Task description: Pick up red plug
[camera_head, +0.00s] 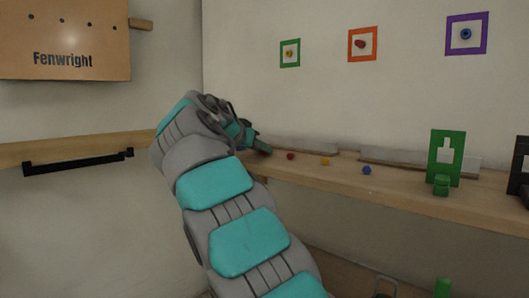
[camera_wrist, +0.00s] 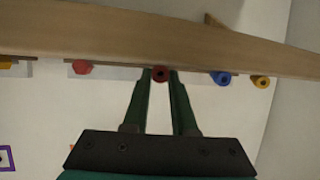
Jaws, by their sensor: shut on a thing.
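My gripper (camera_wrist: 161,78) has its two dark green fingers on either side of a dark red plug (camera_wrist: 161,74) with a dark hole in its end, at the shelf edge in the wrist view. The fingers are shut on it. In the head view my gripper (camera_head: 258,146) is at the shelf's left part, and the held plug is hidden there. A second, brighter red piece (camera_wrist: 82,67) without a visible hole sits to the left in the wrist view; a red piece (camera_head: 291,156) also shows on the shelf in the head view.
The wooden shelf (camera_head: 400,190) also bears a yellow piece (camera_head: 325,161), a blue piece (camera_head: 367,170) and a green stand (camera_head: 445,155). In the wrist view, a blue plug (camera_wrist: 220,77) and a yellow plug (camera_wrist: 260,81) are close right of my fingers. Framed pictures hang above.

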